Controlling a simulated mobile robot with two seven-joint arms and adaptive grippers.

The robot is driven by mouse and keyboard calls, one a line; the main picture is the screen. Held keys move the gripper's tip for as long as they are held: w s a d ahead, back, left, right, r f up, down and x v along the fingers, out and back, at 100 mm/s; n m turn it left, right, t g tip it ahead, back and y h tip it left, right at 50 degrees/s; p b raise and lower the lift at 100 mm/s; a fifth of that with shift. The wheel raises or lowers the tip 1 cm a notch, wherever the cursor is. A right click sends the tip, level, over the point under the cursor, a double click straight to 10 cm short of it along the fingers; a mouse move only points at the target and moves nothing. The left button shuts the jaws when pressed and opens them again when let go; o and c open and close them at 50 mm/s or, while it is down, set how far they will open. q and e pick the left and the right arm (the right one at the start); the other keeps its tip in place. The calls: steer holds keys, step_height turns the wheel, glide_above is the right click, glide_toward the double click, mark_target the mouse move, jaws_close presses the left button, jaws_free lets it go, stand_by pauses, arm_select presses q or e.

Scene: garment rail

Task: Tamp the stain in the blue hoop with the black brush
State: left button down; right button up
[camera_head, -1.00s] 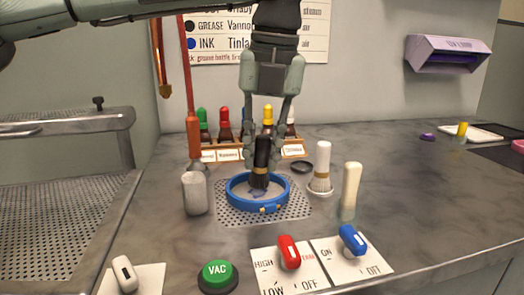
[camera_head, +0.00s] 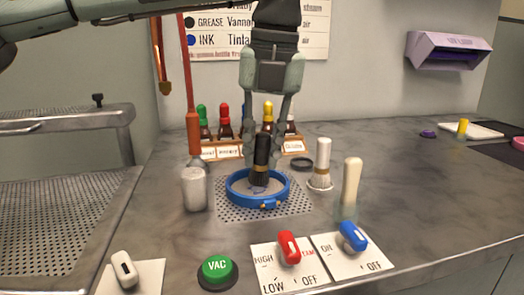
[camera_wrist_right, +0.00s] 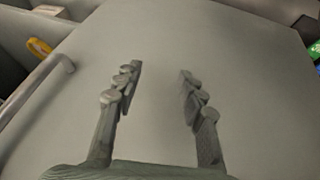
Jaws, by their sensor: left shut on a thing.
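The blue hoop (camera_head: 232,198) lies on the perforated plate (camera_head: 293,207) with pale fabric inside it. A bluish stain (camera_head: 258,190) shows in part on the fabric; the brush hides some of it. My left gripper (camera_head: 263,150) comes down from above and is shut on the black brush (camera_head: 261,152). The brush stands upright with its dark bristles down inside the hoop, at or just above the fabric; I cannot tell if they touch. My right gripper (camera_wrist_right: 155,85) shows in the right wrist view, open and empty, away from the hoop.
A white brush (camera_head: 323,160) and a cream-handled tool (camera_head: 351,185) stand right of the hoop. A grey cup (camera_head: 194,188) stands left. Several dropper bottles (camera_head: 225,125) stand in a wooden rack behind. The green VAC button (camera_head: 217,270) and switches are in front.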

arm_select(q)
steer(key=shift+r, duration=0.2)
steer(key=shift+r+p, duration=2.1)
steer(key=shift+r, duration=0.95)
steer(key=shift+f, duration=0.1)
steer(key=shift+s, duration=0.1)
